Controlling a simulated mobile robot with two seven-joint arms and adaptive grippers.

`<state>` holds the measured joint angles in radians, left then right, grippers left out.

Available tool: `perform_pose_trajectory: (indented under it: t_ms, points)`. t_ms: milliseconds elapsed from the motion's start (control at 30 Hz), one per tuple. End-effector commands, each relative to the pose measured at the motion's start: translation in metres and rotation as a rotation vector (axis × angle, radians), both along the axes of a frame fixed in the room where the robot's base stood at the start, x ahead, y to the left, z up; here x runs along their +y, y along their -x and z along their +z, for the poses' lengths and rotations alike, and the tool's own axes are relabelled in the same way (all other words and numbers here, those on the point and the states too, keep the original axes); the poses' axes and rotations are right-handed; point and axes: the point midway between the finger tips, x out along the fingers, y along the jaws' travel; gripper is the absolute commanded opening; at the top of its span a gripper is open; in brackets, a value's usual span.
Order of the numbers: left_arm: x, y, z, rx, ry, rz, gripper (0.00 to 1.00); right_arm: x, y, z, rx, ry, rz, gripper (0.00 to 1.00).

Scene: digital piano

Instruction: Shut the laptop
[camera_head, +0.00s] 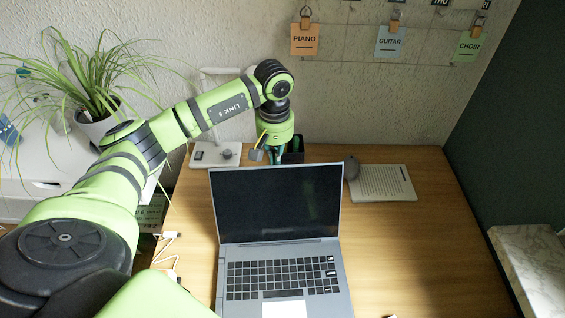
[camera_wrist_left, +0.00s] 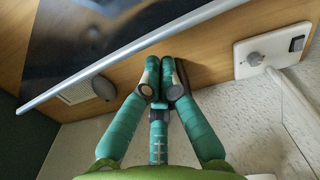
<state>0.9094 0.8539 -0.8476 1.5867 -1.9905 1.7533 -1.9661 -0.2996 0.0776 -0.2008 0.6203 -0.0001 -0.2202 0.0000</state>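The silver laptop (camera_head: 332,270) stands open on the wooden desk, its keyboard facing me. Its lid with the dark screen (camera_head: 276,203) is raised, leaning slightly back. In the left wrist view the dark screen (camera_wrist_left: 90,40) and the lid's pale edge cross the upper left. My left arm reaches over to the lid's far side. My left gripper (camera_head: 275,156) is just behind the lid's top edge, its lower part hidden by the lid. In the left wrist view its teal fingers (camera_wrist_left: 160,70) are together and empty, close to the lid edge; contact is unclear. My right gripper is not in view.
A dark holder (camera_head: 295,148) stands behind the lid, close to my gripper. A mouse (camera_head: 352,167) and a printed sheet (camera_head: 381,183) lie to the right. A white lamp base (camera_head: 215,155) is behind left. A white cable (camera_head: 168,250) lies left. The desk's right side is mostly clear.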

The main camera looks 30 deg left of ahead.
Motion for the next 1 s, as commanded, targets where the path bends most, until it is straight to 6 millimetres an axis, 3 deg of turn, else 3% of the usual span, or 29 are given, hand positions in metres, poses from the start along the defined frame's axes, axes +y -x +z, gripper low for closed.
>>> perform_pose_trajectory:
  t_ms: [500, 1000]
  points:
    - [-0.017, 0.024, 0.000, 0.002, -0.001, -0.001, 0.00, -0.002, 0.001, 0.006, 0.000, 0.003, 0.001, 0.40]
    - [-0.022, 0.030, 0.002, 0.004, 0.000, -0.003, 0.00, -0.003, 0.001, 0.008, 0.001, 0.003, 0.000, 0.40]
